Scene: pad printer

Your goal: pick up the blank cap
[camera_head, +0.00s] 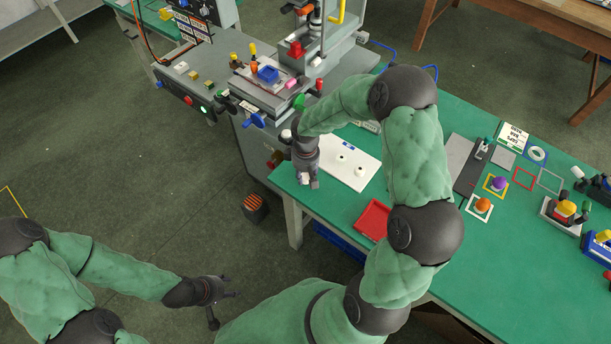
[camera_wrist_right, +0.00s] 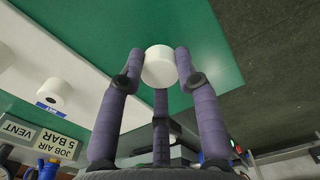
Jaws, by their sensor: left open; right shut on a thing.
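My right gripper (camera_head: 305,181) is over the left edge of the green table, beside the white board. In the right wrist view its purple fingers (camera_wrist_right: 160,75) are shut on a white blank cap (camera_wrist_right: 159,66), held at the fingertips. In the head view the held cap is only a small white patch between the fingers. Other white caps (camera_head: 359,171) sit on the white board (camera_head: 335,158); one of them (camera_wrist_right: 54,92) also shows in the right wrist view. My left gripper (camera_head: 222,290) is open and empty, above the floor at the lower left, away from the table.
The pad printer (camera_head: 262,80) stands behind the table's left end, close to my right arm. A red tray (camera_head: 374,219) lies right of my right gripper. Coloured frames, an orange knob (camera_head: 482,205) and small fixtures occupy the table's right side. The green surface (camera_head: 500,265) at front right is clear.

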